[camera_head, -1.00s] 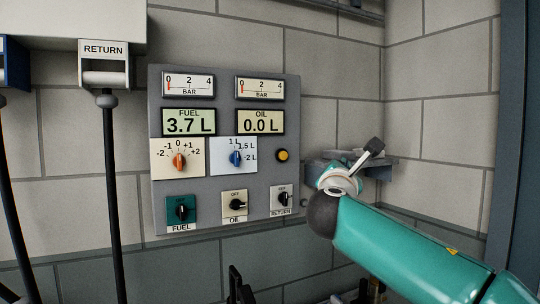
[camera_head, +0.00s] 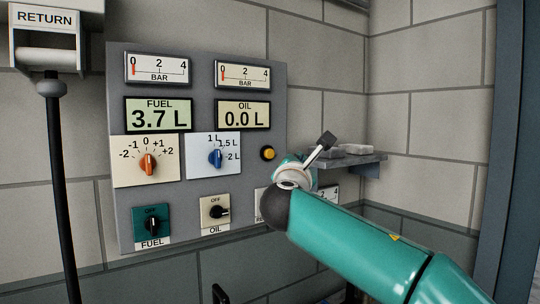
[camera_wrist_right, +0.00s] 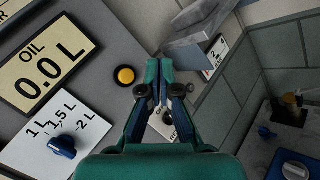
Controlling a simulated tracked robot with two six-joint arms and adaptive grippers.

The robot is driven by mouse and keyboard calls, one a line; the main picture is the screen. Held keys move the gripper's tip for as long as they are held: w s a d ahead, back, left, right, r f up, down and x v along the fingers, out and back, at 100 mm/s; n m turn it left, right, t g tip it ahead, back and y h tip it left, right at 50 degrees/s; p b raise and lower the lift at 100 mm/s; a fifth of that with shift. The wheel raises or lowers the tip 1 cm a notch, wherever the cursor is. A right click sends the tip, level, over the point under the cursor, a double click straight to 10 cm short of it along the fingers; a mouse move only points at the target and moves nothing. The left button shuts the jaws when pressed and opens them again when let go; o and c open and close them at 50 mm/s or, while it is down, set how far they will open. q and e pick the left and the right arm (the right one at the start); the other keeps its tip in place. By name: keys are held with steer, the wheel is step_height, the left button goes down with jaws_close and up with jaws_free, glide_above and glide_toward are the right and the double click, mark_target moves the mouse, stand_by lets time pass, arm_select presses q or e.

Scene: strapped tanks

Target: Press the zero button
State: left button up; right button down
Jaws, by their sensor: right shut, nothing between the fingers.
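The round yellow-orange button (camera_head: 268,153) is on the right edge of the grey panel (camera_head: 197,80), right of the blue knob. No label on it is readable. In the right wrist view the button (camera_wrist_right: 125,75) lies left of the fingertips, uncovered. My right gripper (camera_wrist_right: 161,93) is shut with nothing in it. In the head view, only a little of the right gripper (camera_head: 286,160) shows past my wrist, just right of and slightly below the button; its fingertips are hidden. I cannot tell the fingertips' distance from the panel. My left gripper is not in view.
The panel carries a FUEL display (camera_head: 159,115) at 3.7 L, an OIL display (camera_head: 242,114) at 0.0 L, an orange knob (camera_head: 148,164) and a blue knob (camera_head: 215,158). My wrist partly covers the RETURN switch. A grey shelf (camera_head: 355,161) stands right of the panel.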

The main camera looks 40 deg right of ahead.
mark_target(269, 153)
steer(key=shift+w+d+p, duration=0.25)
steer(key=shift+w+p, duration=1)
steer(key=shift+w, duration=0.85)
steer(key=shift+w+d+p, duration=0.2)
steer(key=shift+w+p, duration=1)
steer(key=shift+w, duration=0.85)
steer(key=shift+r, duration=0.1)
steer(key=shift+w+p, duration=0.35)
steer(key=shift+w, duration=0.05)
